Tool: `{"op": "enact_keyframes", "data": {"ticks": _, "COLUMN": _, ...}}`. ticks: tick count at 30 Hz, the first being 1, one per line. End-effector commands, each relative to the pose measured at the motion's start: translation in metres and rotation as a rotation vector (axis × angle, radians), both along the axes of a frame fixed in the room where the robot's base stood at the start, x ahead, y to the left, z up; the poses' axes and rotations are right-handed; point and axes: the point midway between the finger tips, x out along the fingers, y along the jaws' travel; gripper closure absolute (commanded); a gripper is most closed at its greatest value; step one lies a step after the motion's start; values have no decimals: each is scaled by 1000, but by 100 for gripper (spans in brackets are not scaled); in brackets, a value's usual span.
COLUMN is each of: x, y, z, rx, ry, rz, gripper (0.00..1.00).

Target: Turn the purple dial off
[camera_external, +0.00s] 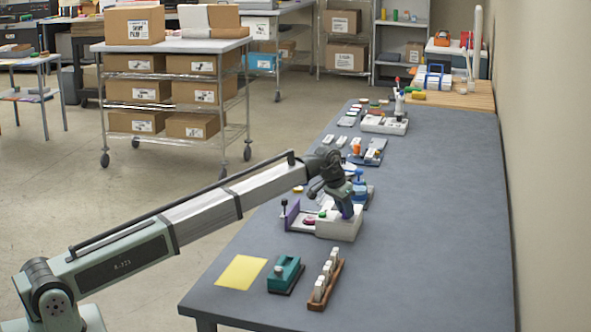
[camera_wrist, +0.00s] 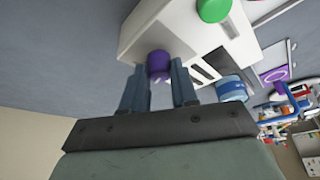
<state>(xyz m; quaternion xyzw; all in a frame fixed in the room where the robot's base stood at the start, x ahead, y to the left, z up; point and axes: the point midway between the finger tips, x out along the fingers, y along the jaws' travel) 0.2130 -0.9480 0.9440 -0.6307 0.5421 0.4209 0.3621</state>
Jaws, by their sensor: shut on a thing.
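The purple dial (camera_wrist: 159,66) is a small round knob on the face of a white box (camera_wrist: 150,22), seen in the wrist view. My gripper (camera_wrist: 158,82) has its two dark fingers on either side of the dial, shut on it. In the external view my gripper (camera_external: 346,206) reaches down at the white box (camera_external: 340,226) on the grey table. The dial itself is mostly hidden there by my gripper. The mark that would tell the dial's setting cannot be made out clearly.
A green button (camera_wrist: 213,9) is on the box near the dial. A blue round object (camera_wrist: 231,88) stands close by. A teal device (camera_external: 286,273), a yellow sheet (camera_external: 241,272) and a brown rack (camera_external: 325,285) lie at the near end. The table's right side is clear.

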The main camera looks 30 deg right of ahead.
Motion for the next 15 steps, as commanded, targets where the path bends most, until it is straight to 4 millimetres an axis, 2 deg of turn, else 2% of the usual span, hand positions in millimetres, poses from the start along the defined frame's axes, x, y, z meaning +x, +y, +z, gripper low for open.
{"op": "enact_keyframes", "data": {"ticks": 15, "x": -4, "y": -3, "z": 0, "rx": 0, "ry": 0, "rz": 487, "gripper": 100}}
